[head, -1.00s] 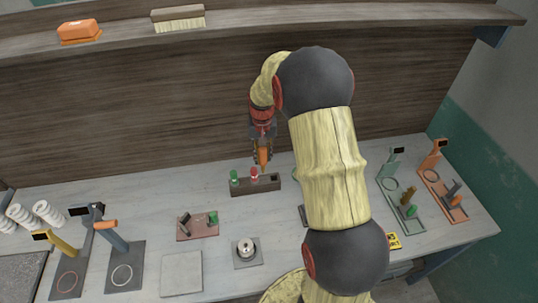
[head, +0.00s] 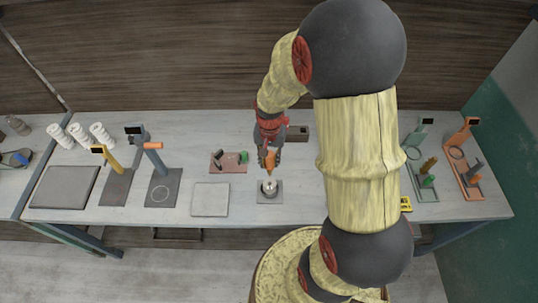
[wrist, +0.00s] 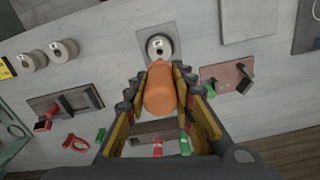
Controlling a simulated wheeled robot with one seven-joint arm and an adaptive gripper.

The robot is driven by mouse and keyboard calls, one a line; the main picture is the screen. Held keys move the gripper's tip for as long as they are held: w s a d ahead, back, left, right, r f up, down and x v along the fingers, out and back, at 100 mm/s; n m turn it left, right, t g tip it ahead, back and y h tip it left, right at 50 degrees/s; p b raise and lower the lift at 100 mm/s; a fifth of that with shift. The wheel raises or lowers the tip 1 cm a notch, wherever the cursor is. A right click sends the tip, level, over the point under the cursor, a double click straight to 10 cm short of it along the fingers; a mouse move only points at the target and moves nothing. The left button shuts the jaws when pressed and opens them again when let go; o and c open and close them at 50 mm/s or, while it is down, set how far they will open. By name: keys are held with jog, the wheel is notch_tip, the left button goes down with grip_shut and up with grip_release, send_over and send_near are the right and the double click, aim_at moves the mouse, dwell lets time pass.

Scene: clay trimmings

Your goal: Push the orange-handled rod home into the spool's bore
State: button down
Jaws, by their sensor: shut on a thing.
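My gripper (head: 269,160) is shut on the orange handle (head: 270,162) of the rod; the handle also fills the middle of the wrist view (wrist: 160,90), between the two fingers. The metal spool (head: 269,188) stands upright on a small grey plate (head: 277,199), just below the gripper in the head view.
A dark rack (head: 298,132) stands behind the gripper; red and green handles show there in the wrist view (wrist: 157,148). A reddish tray (head: 228,168) lies left of the spool, and a pale square pad (head: 210,199) lies nearby. Upright stands (head: 158,160) are further left. My arm hides the right-middle bench.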

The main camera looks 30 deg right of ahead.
jog(key=shift+f+b, duration=2.1)
jog(key=shift+f, duration=0.9)
jog(key=shift+f+b, duration=1.25)
jog(key=shift+f, duration=1.15)
dwell(2.6)
